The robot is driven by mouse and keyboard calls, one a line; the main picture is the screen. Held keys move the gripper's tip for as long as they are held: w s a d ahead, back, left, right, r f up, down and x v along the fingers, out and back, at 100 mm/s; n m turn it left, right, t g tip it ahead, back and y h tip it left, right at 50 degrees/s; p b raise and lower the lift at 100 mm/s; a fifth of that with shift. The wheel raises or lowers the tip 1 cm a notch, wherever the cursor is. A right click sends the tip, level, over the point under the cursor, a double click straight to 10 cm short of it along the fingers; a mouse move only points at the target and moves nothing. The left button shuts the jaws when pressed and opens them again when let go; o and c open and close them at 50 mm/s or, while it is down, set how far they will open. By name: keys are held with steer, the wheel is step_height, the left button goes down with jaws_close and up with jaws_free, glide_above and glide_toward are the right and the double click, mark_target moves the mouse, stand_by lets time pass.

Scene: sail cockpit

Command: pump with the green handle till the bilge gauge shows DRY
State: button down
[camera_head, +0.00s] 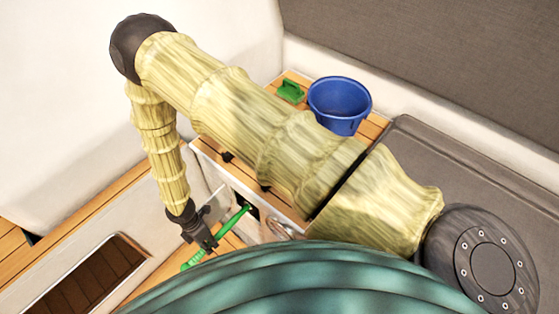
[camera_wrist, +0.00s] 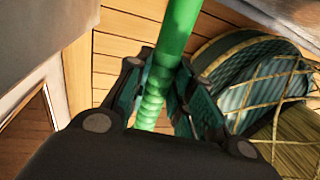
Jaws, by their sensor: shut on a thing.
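The green handle (camera_head: 236,217) is a long rod that slants out of a dark opening in the front of a white box, down and to the left. My gripper (camera_head: 204,241) is shut around it partway along, and the handle's lower end shows beyond the fingers. In the wrist view the green handle (camera_wrist: 179,30) runs between the two fingers of my gripper (camera_wrist: 163,82), and its ribbed grip part lies between them.
A blue bucket (camera_head: 340,104) and a green brush-like thing (camera_head: 291,91) stand on the slatted wooden top behind my arm. A grey cushioned seat (camera_head: 420,150) lies to the right. A recessed wooden panel (camera_head: 85,280) is at the lower left.

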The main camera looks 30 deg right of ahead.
mark_target(187, 264)
steer(key=shift+s+a, duration=0.45)
steer(key=shift+a, duration=1.05)
steer(key=shift+s+a, duration=0.5)
steer(key=shift+a, duration=0.95)
steer(key=shift+s+a, duration=0.45)
steer(key=shift+a, duration=1.05)
